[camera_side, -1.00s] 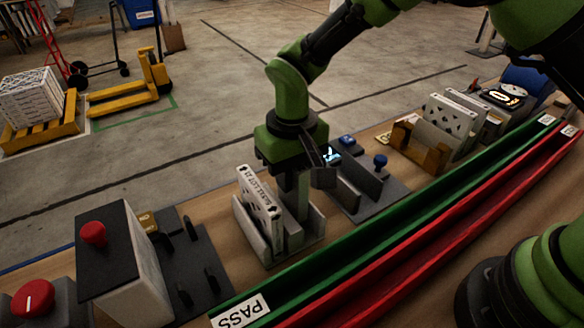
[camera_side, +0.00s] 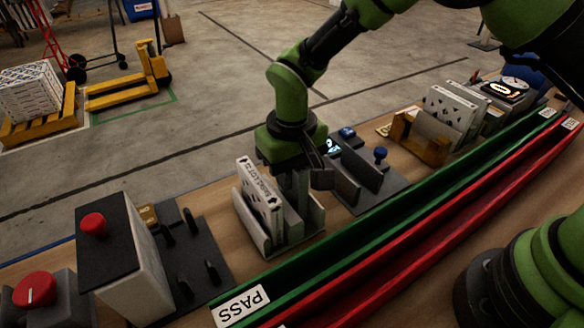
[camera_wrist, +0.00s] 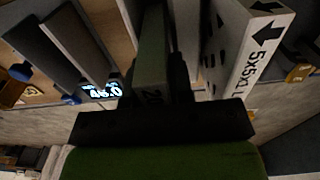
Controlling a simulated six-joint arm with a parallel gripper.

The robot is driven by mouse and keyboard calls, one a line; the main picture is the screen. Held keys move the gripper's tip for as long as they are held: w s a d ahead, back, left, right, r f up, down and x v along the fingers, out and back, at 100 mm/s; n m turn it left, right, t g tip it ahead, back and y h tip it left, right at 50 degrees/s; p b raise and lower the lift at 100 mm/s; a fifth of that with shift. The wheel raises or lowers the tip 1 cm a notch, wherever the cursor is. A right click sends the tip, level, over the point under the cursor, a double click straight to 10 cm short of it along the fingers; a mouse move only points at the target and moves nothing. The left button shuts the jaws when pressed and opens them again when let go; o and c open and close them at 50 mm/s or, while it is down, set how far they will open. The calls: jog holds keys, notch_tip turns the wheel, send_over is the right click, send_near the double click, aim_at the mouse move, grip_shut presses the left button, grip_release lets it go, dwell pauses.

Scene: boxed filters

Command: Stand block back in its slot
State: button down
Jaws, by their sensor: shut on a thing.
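My gripper (camera_wrist: 153,80) is shut on a narrow grey block, with one dark finger on each side. The block (camera_wrist: 152,50) shows in the middle of the wrist view, with partly hidden printing near the gripper. In the side view, my gripper (camera_side: 291,182) points down over a grey slotted holder (camera_side: 250,222). The block's lower part is between the holder's upright walls; I cannot tell whether it touches the bottom. A white printed box (camera_side: 260,197) stands upright in the holder, to the left of my gripper. It also shows at the right of the wrist view (camera_wrist: 262,45).
A dark gauge stand (camera_side: 362,180) with a lit display and blue knob is just right of the holder. A white-sided box with a red button (camera_side: 120,260) is to the left. Green (camera_side: 400,223) and red (camera_side: 410,250) rails run along the front. More boxed filters (camera_side: 452,112) stand at right.

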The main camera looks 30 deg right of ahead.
jog(key=shift+f, duration=0.45)
jog(key=c, duration=0.9)
grip_release()
notch_tip(320, 180, up, 10)
jog(key=shift+f, duration=0.1)
jog(key=s+d+r+m+t+y, duration=0.1)
jog(key=s+d+r+t, duration=0.2)
jog(key=r, duration=0.4)
jog(key=s+d+r+m+y, duration=0.1)
jog(key=s+d+r, duration=0.3)
jog(key=d+r, duration=0.2)
jog(key=s+d+t, duration=0.1)
jog(key=s, duration=0.3)
jog(key=s+d+r+m+t, duration=0.1)
jog(key=s+d, duration=0.1)
jog(key=s, duration=0.2)
jog(key=s+d+r+m+t, duration=0.1)
jog(key=s+d+t, duration=0.1)
jog(key=s, duration=0.2)
jog(key=shift+s+d, duration=0.15)
jog(key=shift+s, duration=0.2)
